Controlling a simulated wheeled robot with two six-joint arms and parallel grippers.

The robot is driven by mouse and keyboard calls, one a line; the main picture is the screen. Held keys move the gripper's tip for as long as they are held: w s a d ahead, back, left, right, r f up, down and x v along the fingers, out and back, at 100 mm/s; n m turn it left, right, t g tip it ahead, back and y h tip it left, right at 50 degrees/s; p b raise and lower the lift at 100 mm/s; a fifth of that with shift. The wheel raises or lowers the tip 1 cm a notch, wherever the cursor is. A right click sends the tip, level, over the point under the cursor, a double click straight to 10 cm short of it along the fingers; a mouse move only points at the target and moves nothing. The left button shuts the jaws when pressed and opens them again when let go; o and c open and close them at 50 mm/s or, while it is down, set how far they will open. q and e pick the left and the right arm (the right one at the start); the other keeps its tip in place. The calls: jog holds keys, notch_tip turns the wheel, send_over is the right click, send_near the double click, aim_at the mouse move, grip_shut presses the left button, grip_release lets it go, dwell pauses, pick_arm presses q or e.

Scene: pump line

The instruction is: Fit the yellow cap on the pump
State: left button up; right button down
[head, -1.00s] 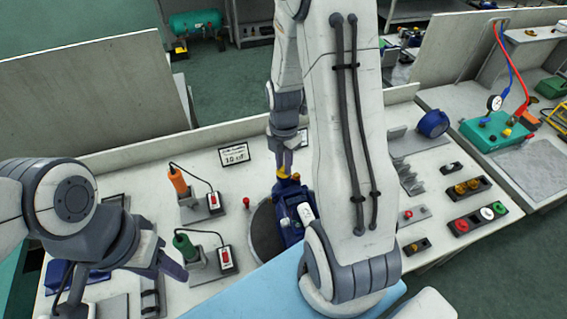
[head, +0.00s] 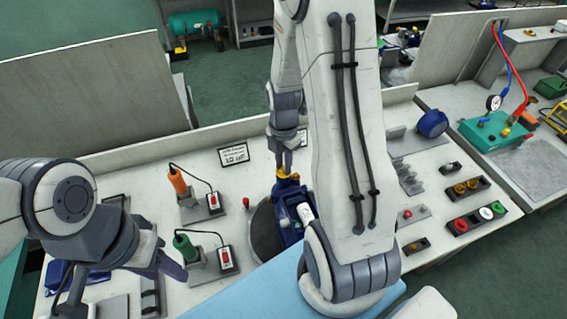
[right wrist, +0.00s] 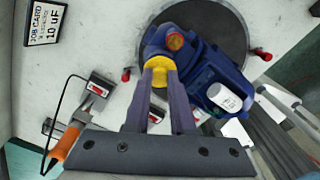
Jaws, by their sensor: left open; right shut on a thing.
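The blue pump (head: 290,212) stands on a dark round plate (head: 262,232) on the bench. It also shows in the right wrist view (right wrist: 203,62), with a white cylinder on its side and an orange-red round part on top. My right gripper (right wrist: 160,72) is shut on the yellow cap (right wrist: 159,63), which is at the pump's end. It looks against the pump, but I cannot tell how far it is seated. In the head view the cap (head: 287,176) shows just under the right fingers. My left gripper (head: 170,272) is open and empty over the bench's left part.
An orange-handled tool (head: 178,182) and a green-handled tool (head: 185,246) stand in holders left of the pump, with corded switch boxes. A job card (head: 234,155) stands behind. Right of my arm are a tray with coloured buttons (head: 478,218) and a blue round part (head: 432,123).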

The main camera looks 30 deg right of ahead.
jog(key=shift+f+b, duration=0.35)
jog(key=shift+f, duration=0.15)
jog(key=c, duration=0.7)
grip_release()
jog(key=shift+r+p, duration=2.8)
jog(key=shift+r, duration=0.3)
